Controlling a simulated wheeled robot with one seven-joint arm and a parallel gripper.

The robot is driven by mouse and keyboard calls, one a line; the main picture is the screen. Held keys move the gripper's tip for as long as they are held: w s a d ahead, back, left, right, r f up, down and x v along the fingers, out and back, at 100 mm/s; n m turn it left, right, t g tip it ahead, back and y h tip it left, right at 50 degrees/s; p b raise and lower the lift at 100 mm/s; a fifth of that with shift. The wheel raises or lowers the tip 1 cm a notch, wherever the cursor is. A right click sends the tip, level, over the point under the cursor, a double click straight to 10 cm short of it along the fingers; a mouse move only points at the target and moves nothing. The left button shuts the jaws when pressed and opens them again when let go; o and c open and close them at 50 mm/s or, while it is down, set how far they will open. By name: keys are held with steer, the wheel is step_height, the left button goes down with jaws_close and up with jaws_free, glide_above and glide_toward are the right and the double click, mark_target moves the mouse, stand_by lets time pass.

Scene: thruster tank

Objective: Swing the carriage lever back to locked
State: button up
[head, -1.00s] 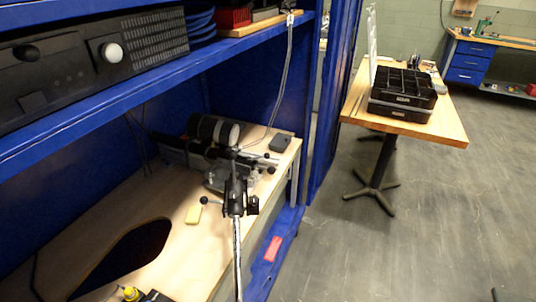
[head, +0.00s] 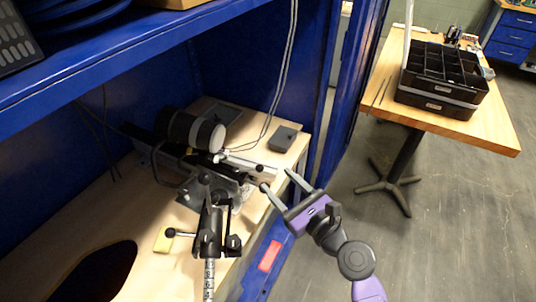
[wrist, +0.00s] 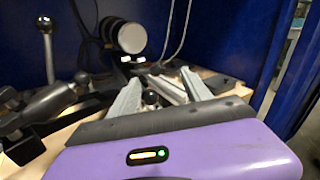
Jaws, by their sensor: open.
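My gripper (head: 278,180) is open, with its purple body at the front right edge of the wooden bench and its two grey fingers pointing at the equipment. In the wrist view, a small black ball knob (wrist: 150,98) shows between the open fingers; I cannot tell whether they touch it. It looks like the end of the carriage lever, whose arm is mostly hidden. The carriage (head: 232,183) is a grey metal block on a pale rail beside a black cylinder with a white end (head: 207,134). Another black-knobbed lever stands upright at the left in the wrist view (wrist: 44,25).
A black clamp on a metal post (head: 209,245) stands left of my gripper. A yellow block (head: 163,240) and a dark box (head: 283,138) lie on the bench. A blue shelf (head: 110,65) overhangs it. A table with a black organizer (head: 440,80) is at right.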

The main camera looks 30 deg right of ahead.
mark_target(259, 171)
steer(key=w+a+m, duration=0.1)
steer(key=w, duration=0.1)
steer(key=w+a+m, duration=0.1)
steer(key=w, duration=0.2)
steer(key=w+a+m+y, duration=0.1)
steer(key=w, duration=0.1)
steer(key=shift+w+f, duration=0.2)
steer(key=shift+w, duration=0.05)
stand_by(0.3)
